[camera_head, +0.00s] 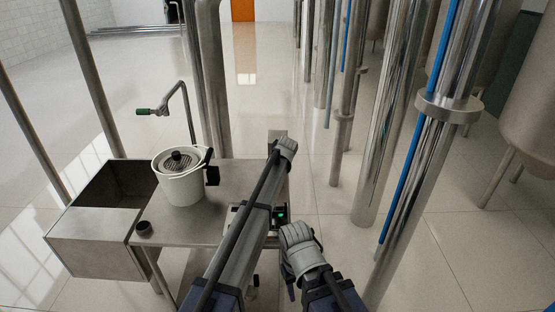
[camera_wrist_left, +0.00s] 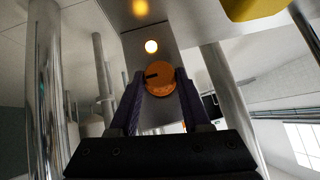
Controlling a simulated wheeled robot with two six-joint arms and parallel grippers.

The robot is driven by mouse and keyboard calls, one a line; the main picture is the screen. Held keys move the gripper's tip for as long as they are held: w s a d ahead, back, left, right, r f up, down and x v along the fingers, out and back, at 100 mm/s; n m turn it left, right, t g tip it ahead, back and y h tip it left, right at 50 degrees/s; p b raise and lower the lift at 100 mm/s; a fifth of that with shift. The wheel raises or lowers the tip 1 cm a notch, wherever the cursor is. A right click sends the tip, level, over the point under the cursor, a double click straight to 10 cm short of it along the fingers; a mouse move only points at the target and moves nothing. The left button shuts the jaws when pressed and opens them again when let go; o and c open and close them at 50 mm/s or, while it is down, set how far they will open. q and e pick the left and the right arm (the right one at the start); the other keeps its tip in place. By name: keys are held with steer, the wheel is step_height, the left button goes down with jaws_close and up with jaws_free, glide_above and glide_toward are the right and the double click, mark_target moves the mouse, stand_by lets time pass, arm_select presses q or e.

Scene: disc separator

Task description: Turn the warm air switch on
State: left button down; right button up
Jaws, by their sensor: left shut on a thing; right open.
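In the left wrist view, an orange round knob (camera_wrist_left: 160,78) with a black pointer mark sits on a grey panel (camera_wrist_left: 185,30). My left gripper (camera_wrist_left: 160,88) is shut on the knob, with a dark finger on each side of it. A lit round lamp (camera_wrist_left: 151,46) shows on the panel beyond the knob. The knob's label is not readable. In the head view my left arm reaches over the table and its fingers are hidden. My right gripper (camera_head: 291,289) hangs low at the right of the table, small and partly hidden; it is open and apart from the knob.
A steel table (camera_head: 200,232) carries a white lidded pot (camera_head: 182,188). A box with a green light (camera_head: 281,214) sits at its right edge. An open steel bin (camera_head: 95,225) stands left. Upright pipes (camera_head: 390,130) stand close on the right. A yellow object (camera_wrist_left: 255,8) shows in the left wrist view.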

stand_by(0.5)
arm_select(q)
steer(key=shift+c, duration=1.9)
jaws_free()
steer(key=p+v, duration=0.5)
steer(key=v, duration=0.2)
steer(key=shift+s+r, duration=0.2)
steer(key=shift+s, duration=0.15)
steer(key=shift+d, duration=0.1)
